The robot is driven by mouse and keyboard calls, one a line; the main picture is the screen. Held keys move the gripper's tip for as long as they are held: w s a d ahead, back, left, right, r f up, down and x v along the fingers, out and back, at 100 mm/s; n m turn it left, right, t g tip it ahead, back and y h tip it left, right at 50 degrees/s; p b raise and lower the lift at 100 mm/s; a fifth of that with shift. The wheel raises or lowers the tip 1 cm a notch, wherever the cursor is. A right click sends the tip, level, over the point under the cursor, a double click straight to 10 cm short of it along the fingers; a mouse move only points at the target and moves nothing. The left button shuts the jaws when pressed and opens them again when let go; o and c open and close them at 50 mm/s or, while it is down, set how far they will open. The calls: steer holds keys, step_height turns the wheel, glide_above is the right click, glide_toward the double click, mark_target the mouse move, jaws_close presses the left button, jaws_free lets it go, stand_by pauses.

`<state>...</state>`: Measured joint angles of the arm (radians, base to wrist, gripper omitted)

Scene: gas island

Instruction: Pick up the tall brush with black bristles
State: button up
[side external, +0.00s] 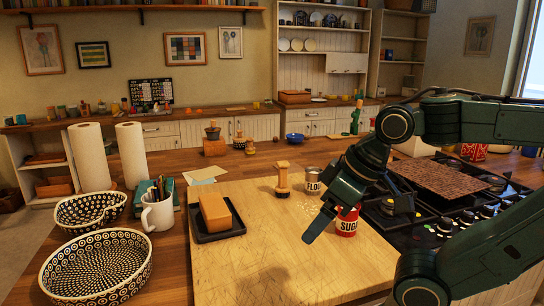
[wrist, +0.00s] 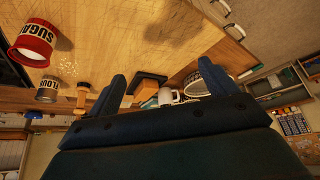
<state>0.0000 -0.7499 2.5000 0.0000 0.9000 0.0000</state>
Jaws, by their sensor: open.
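My gripper (side external: 318,225) is above the board, pointing down and left, in front of the sugar can and apart from the wooden object. In the wrist view my gripper (wrist: 168,84) has its two fingers spread, with nothing held between them.
The cutting board (side external: 270,262) has a flour can (side external: 313,181), a red sugar can (side external: 347,222) and an orange block (side external: 214,211) on a black tray (side external: 228,234). A mug (side external: 157,212) and patterned bowls stand left. The stove (side external: 440,226) is right. The board's front is clear.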

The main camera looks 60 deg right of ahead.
steer(key=c, duration=0.5)
steer(key=w+d+r+m+g, duration=0.1)
steer(key=w+d+r+m, duration=0.1)
steer(key=w+d+r, duration=0.3)
steer(key=w+d+r+m+g+h, duration=0.1)
steer(key=w+d+r, duration=0.1)
steer(key=w+d, duration=0.35)
steer(key=w+d+r+m+g, duration=0.1)
steer(key=w+d+r+m, duration=0.15)
steer(key=w, duration=0.45)
steer(key=w+d+f+m+g, duration=0.1)
steer(key=w+d+f, duration=0.1)
steer(key=d, duration=0.5)
steer(key=w+d+f+m, duration=0.2)
steer(key=w+d, duration=0.1)
steer(key=d, duration=0.5)
steer(key=w+d+f+m+g+y, duration=0.1)
steer(key=w+d+f, duration=0.1)
steer(key=d, duration=0.5)
steer(key=shift+w+d+f+m+g, duration=0.1)
steer(key=shift+w+d+m+g, duration=0.2)
steer(key=shift+w+d+m, duration=0.1)
